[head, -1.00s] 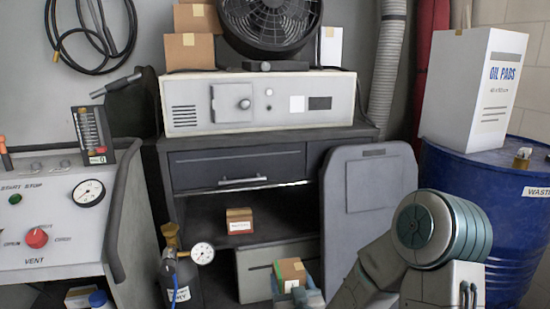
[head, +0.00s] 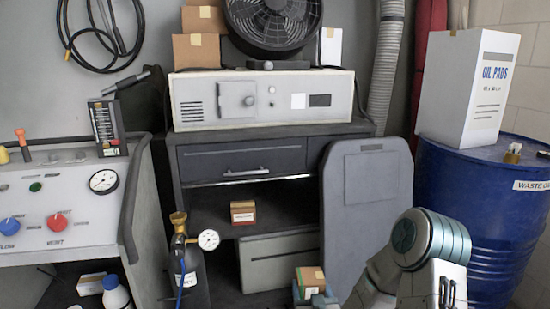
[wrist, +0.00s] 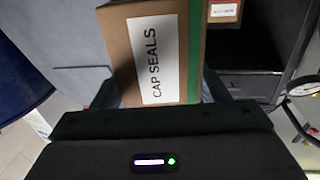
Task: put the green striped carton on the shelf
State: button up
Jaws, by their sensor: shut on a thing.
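The green striped carton (head: 309,276) is a small brown box at the bottom of the head view. In the wrist view the carton (wrist: 150,50) fills the upper middle, with a "CAP SEALS" label and a green band on its right side. My gripper (wrist: 160,92) is shut on it, one finger at each side. In the head view my gripper (head: 317,297) is partly cut off by the lower edge. The dark open shelf (head: 285,213) lies under the cabinet drawer, beyond and above the carton in the picture.
A small red-banded box (head: 242,212) sits on the shelf, left of its middle. A grey panel (head: 365,195) leans at the shelf's right. A gas bottle with gauge (head: 185,265) stands at front left. A grey case (head: 280,262) is below the shelf.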

jog(key=w+d+f+h, duration=0.1)
jog(key=d+f, duration=0.4)
jog(key=f, duration=0.2)
notch_tip(320, 180, up, 29)
jog(key=p, duration=2.9)
jog(key=shift+m, duration=0.3)
jog(key=shift+s+r, duration=0.4)
jog(key=shift+s, duration=0.35)
jog(key=shift+s+r, duration=0.4)
jog(key=shift+s, duration=0.3)
jog(key=shift+s+r, duration=0.4)
jog(key=shift+s, duration=0.35)
